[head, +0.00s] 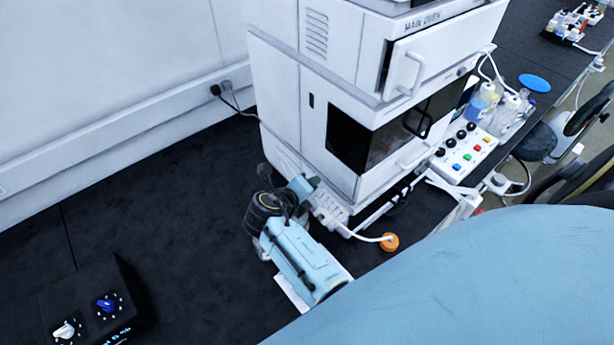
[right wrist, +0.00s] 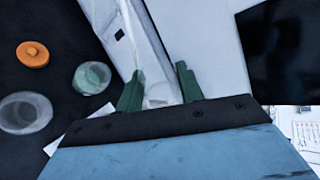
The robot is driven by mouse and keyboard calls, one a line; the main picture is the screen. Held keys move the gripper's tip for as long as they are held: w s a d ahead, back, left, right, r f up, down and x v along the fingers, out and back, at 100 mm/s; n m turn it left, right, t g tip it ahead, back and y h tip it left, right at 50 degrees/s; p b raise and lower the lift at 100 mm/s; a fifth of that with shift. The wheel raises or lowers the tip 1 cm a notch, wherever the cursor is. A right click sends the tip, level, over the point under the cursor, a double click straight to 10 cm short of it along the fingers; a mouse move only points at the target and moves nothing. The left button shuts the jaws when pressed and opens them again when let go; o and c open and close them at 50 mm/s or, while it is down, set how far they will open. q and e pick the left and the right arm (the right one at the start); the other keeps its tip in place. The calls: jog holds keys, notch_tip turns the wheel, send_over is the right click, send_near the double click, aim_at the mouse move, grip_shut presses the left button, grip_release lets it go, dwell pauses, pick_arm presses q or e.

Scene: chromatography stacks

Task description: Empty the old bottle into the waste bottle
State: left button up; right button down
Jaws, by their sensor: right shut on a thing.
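In the right wrist view my right gripper (right wrist: 158,88) has its green fingers shut on a pale, clear bottle (right wrist: 161,93). Only a small part of it shows, so its contents and tilt cannot be told. Two round glass vessels stand on the dark bench to the left, one greenish (right wrist: 92,77) and one clear (right wrist: 25,112). Which one is the waste bottle cannot be told. An orange cap (right wrist: 33,54) lies near them. It also shows in the head view (head: 390,242), at the end of a white tube. My left gripper is not seen.
The white instrument stack with its oven (head: 330,90) rises beside my light blue arm. A button box (head: 465,153) and several bottles (head: 484,100) are to its right. A black knob box (head: 95,305) is at lower left.

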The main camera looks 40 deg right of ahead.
jog(key=shift+w+r+n+g, duration=0.1)
jog(key=shift+w+n+g, duration=0.05)
jog(key=shift+n+g, duration=0.2)
jog(key=shift+r+n+g, duration=0.15)
jog(key=shift+n+g, duration=0.1)
dwell(0.3)
jog(key=shift+w+g, duration=0.3)
jog(key=shift+s+n, duration=0.1)
jog(key=shift+n, duration=0.2)
